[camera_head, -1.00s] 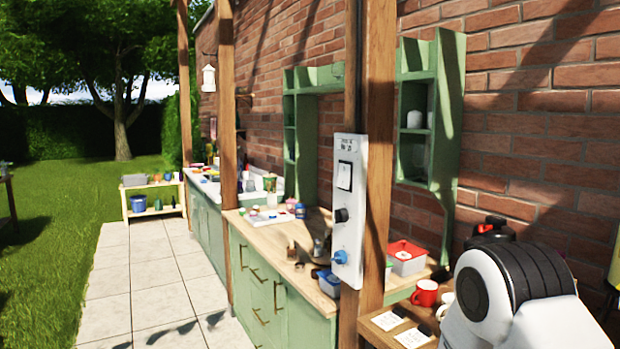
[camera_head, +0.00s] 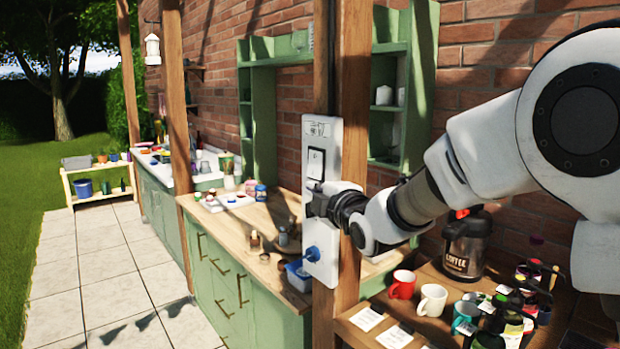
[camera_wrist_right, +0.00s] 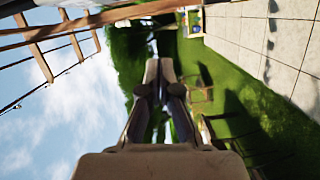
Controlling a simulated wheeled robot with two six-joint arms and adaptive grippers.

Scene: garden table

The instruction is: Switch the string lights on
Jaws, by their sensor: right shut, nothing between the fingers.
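A white control panel (camera_head: 323,128) is fixed upright on a wooden post. It has a light rocker switch (camera_head: 316,163) in a black frame near the top and a blue knob (camera_head: 312,254) low down. My right gripper (camera_head: 318,205) is in front of the panel, just below the rocker, and hides the middle where the black knob sits. I cannot tell whether it touches the panel. In the right wrist view the fingers (camera_wrist_right: 160,70) are together and empty, with garden and sky beyond. My left gripper is out of view. I cannot make out lit string lights.
The wooden post (camera_head: 350,110) stands right behind the panel. A green counter (camera_head: 230,270) runs behind. The paved path (camera_head: 115,275) is clear.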

